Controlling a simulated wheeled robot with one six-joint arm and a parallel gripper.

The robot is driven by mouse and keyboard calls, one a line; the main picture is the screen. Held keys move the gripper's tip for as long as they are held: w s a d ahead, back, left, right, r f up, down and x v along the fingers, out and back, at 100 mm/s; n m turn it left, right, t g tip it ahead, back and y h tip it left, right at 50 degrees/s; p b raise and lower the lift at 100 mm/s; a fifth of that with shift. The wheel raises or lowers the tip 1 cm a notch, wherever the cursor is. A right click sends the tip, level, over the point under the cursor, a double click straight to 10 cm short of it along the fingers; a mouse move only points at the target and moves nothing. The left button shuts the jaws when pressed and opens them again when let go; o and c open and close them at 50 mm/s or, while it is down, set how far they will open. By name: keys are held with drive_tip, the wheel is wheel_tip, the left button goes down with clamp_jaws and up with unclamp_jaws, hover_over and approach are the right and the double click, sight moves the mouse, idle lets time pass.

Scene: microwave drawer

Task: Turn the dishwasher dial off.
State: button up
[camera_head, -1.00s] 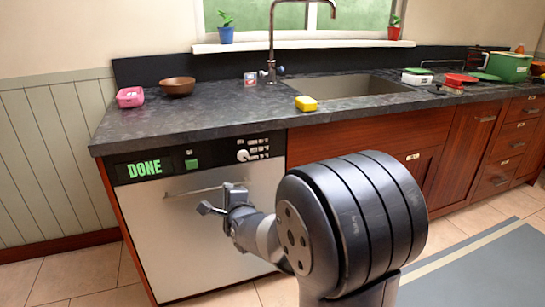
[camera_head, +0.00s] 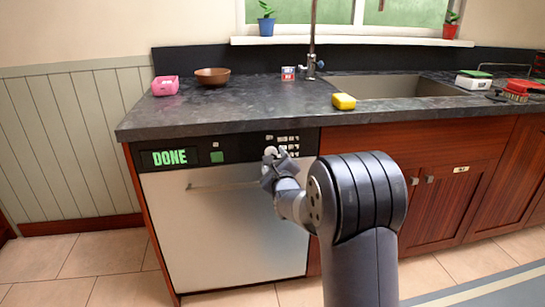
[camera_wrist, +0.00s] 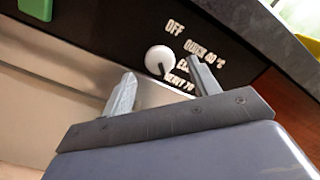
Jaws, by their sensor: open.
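The dishwasher (camera_head: 225,235) has a pale metal front and a black control panel with a green "DONE" display (camera_head: 169,158). Its white round dial (camera_wrist: 158,58) sits on the panel in the wrist view, with "OFF", "QUICK 40" and "HEAVY 70" lettering to its right. A dark mark on the dial points toward the lower right, near the "HEAVY 70" label. In the head view the dial (camera_head: 270,151) shows just above my gripper (camera_head: 268,166). My gripper (camera_wrist: 162,70) is open, one finger on each side below the dial, apparently not touching it.
A green square button (camera_head: 217,157) is left of the dial. A handle bar (camera_head: 215,186) runs across the door. The dark countertop (camera_head: 225,113) overhangs the panel and carries a yellow sponge (camera_head: 343,101), a brown bowl (camera_head: 212,76) and a pink item (camera_head: 165,86).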

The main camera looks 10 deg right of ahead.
sight(271, 153)
drive_tip(key=shift+w, duration=1.9)
drive_tip(key=shift+c, duration=0.6)
drive_tip(key=c, duration=0.9)
